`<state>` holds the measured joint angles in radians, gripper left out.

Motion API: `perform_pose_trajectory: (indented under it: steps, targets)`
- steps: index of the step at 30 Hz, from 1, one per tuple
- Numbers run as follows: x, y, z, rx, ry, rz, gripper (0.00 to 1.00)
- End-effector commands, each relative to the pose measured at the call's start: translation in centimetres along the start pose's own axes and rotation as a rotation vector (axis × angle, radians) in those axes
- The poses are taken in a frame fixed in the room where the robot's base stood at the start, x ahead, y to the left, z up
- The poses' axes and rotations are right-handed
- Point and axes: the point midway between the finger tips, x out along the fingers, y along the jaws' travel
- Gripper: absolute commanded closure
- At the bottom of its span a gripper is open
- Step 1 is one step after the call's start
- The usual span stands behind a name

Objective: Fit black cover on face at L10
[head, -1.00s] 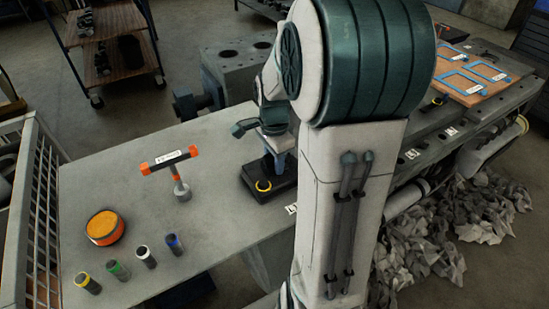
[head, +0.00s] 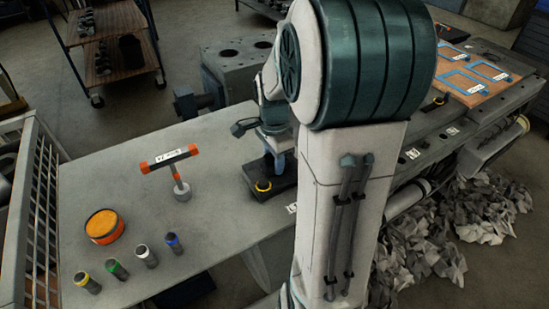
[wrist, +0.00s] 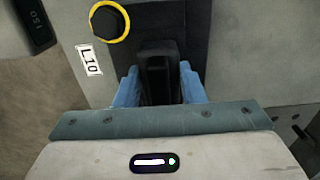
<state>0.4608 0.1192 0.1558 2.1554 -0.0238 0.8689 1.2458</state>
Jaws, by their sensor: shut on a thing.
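My gripper (wrist: 158,92) has two blue fingers closed on a black upright piece, which looks like the grip of the black cover (wrist: 157,62). In the wrist view the held piece stands over a dark block or plate (wrist: 186,22); I cannot tell whether the two touch. The L10 label (wrist: 89,60) lies on the grey surface left of it. A black round part with a yellow ring (wrist: 108,21) is at upper left. In the head view the dark block (head: 284,187) sits at the bench edge below my gripper, and my arm hides its right side.
The grey bench (head: 120,190) holds a T-handled tool (head: 178,176), an orange-topped round tin (head: 104,227) and several small capped cylinders (head: 146,256). A wire-mesh side (head: 38,215) stands at left. Crumpled paper (head: 490,210) lies on the floor at right.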

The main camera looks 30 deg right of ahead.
Motion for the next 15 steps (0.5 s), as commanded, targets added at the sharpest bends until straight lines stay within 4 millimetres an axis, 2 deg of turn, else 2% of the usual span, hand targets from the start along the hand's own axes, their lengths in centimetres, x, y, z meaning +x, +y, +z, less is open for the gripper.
perform_pose_trajectory:
  steps: [15]
  targets:
    - [0.98, -0.04, -0.01, 0.0, 0.001, -0.001, 0.96]
